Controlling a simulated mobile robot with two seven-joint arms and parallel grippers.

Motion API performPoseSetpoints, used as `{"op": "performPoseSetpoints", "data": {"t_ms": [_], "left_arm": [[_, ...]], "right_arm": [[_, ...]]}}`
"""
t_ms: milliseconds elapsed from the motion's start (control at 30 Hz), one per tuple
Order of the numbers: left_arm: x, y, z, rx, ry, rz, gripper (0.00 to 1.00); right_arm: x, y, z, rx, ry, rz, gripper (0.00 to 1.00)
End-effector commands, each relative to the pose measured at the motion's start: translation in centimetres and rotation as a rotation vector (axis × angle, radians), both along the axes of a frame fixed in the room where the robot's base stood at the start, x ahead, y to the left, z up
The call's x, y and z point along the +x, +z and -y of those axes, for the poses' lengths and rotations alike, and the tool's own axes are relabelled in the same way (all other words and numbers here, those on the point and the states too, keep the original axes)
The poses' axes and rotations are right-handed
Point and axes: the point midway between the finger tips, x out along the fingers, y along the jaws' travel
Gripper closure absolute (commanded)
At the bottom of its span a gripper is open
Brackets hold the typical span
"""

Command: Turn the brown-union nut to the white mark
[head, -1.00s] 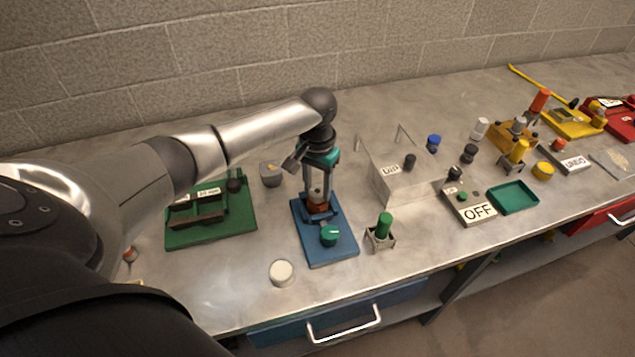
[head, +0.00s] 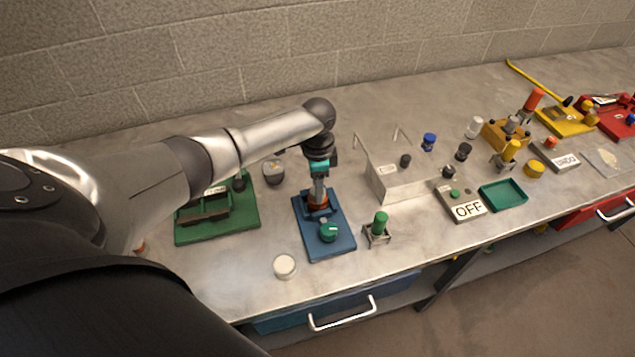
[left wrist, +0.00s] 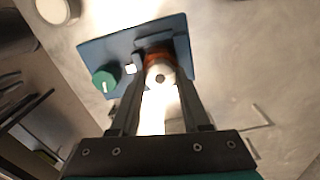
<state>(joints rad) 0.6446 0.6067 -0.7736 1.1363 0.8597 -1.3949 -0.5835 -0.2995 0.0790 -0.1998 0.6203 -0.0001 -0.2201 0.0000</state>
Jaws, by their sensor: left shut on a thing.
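The blue plate (head: 340,240) on the bench bears the brown-union nut (head: 318,206) in a blue holder and a teal knob (head: 328,232) in front of it. My left gripper (head: 318,200) points down onto the nut. In the left wrist view its two fingers stand on either side of a pale round stem (left wrist: 161,74), with the brown nut (left wrist: 157,57) at their tips. It is shut on the nut, which the fingers partly hide. A small white mark (left wrist: 130,68) shows on the blue plate beside the nut. My right gripper is out of view.
A green fixture (head: 245,217) stands left of the blue plate. A white round cap (head: 285,266) lies in front. A green-topped peg stand (head: 379,229) and a metal box (head: 395,182) stand to the right. An OFF switch box (head: 462,203) is farther right.

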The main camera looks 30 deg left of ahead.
Motion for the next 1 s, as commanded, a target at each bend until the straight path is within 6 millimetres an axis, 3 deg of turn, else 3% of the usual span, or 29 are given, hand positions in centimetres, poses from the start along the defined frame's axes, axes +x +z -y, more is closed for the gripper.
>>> {"op": "performPoseSetpoints", "data": {"t_ms": [500,1000], "left_arm": [[0.04,0.05,0.02,0.000,-0.321,0.001,1.00],[0.05,0.03,0.03,0.000,-0.372,0.001,1.00]], "right_arm": [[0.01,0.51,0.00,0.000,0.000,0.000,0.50],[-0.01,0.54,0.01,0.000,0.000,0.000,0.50]]}}
